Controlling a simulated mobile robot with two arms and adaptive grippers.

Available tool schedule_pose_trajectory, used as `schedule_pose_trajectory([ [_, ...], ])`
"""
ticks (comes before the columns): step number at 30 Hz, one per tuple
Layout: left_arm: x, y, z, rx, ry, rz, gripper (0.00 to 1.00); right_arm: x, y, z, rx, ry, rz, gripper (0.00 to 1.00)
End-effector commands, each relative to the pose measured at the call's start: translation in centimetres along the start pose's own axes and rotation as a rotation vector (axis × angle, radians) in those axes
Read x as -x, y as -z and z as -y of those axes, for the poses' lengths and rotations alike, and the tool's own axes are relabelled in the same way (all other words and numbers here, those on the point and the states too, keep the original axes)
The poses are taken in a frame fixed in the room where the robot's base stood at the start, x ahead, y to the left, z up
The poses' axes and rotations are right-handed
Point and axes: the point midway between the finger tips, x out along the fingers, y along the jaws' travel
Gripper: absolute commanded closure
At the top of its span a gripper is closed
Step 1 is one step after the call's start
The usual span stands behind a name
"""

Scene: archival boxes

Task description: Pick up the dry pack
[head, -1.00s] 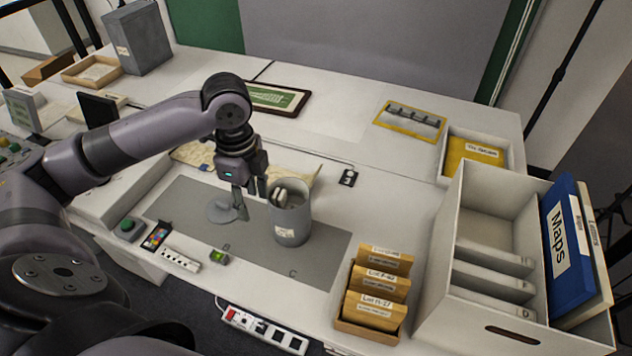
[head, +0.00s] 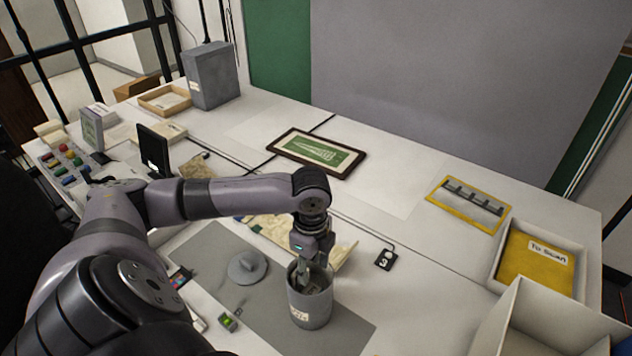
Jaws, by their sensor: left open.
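A grey cylindrical canister (head: 309,309) with a small label stands upright and uncovered on the grey mat. My left gripper (head: 313,282) points down at its mouth, with the fingertips inside or just over the rim. It is open. A small pale item shows in the canister beside the fingers; it is mostly hidden, and I cannot tell whether the fingers touch it. A round grey lid (head: 247,268) with a knob lies on the mat left of the canister. My right gripper is not in view.
The grey mat (head: 207,254) has bare room around the lid. A black tag (head: 386,260) and an open white box (head: 545,325) are to the right. A framed green picture (head: 318,152) lies farther back.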

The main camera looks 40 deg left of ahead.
Motion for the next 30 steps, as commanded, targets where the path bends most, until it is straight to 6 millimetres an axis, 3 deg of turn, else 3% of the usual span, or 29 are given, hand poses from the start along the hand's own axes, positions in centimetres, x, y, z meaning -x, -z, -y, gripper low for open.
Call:
schedule_pose_trajectory([
  [6,-3.0,0.0,0.0,0.001,-0.001,0.0,0.57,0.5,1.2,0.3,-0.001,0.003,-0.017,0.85],
  [11,-3.9,0.1,0.0,0.0,-0.002,0.0,0.57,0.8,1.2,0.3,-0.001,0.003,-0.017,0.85],
  [21,-8.3,0.6,0.1,0.0,0.0,0.0,0.57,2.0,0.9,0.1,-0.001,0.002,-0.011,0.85],
  [30,-8.6,0.5,0.1,-0.002,0.002,0.001,0.59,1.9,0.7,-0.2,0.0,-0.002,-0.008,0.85],
])
